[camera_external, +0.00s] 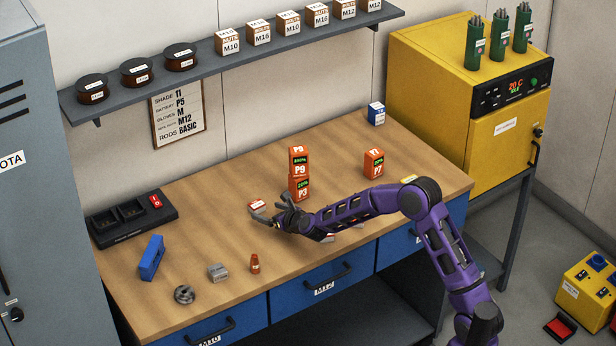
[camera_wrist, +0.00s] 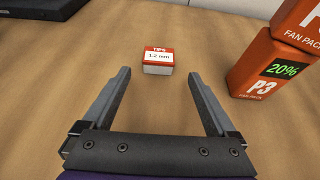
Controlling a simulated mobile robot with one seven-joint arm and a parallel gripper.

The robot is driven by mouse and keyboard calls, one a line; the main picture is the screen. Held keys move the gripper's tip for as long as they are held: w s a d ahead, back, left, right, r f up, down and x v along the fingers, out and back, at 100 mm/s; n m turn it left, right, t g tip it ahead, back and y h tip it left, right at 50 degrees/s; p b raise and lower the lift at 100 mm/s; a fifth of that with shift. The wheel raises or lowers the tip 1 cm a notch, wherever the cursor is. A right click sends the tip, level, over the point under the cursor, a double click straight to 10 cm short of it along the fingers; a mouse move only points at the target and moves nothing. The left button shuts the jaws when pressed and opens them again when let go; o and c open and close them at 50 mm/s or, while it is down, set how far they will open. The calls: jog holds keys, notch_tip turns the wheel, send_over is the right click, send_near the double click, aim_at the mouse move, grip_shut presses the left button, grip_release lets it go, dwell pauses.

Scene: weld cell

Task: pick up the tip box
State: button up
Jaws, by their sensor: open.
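The tip box (camera_wrist: 158,62) is a small red and white box labelled "TIPS 1.2 mm". It lies flat on the wooden workbench (camera_external: 210,230), and in the external view the tip box (camera_external: 257,204) is just beyond my gripper (camera_external: 272,208). In the wrist view my gripper (camera_wrist: 158,92) is open and empty. The tip box is ahead of the fingertips, roughly centred between them and not touched by either finger.
Stacked orange fan packs (camera_external: 300,172) stand close on the right; the lower one, P3 (camera_wrist: 268,68), is near my right finger in the wrist view. A black charger (camera_external: 132,215) is at the left. A blue clamp-like block (camera_external: 151,257) and small metal parts lie nearer the front.

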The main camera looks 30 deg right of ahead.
aim_at(259, 206)
jog(key=w, duration=0.4)
jog(key=shift+w+a+f+p, duration=0.1)
jog(key=shift+a+f+p, duration=0.2)
jog(key=shift+p, duration=0.1)
jog(key=shift+w+f, duration=0.2)
jog(key=shift+w, duration=0.4)
grip_shut()
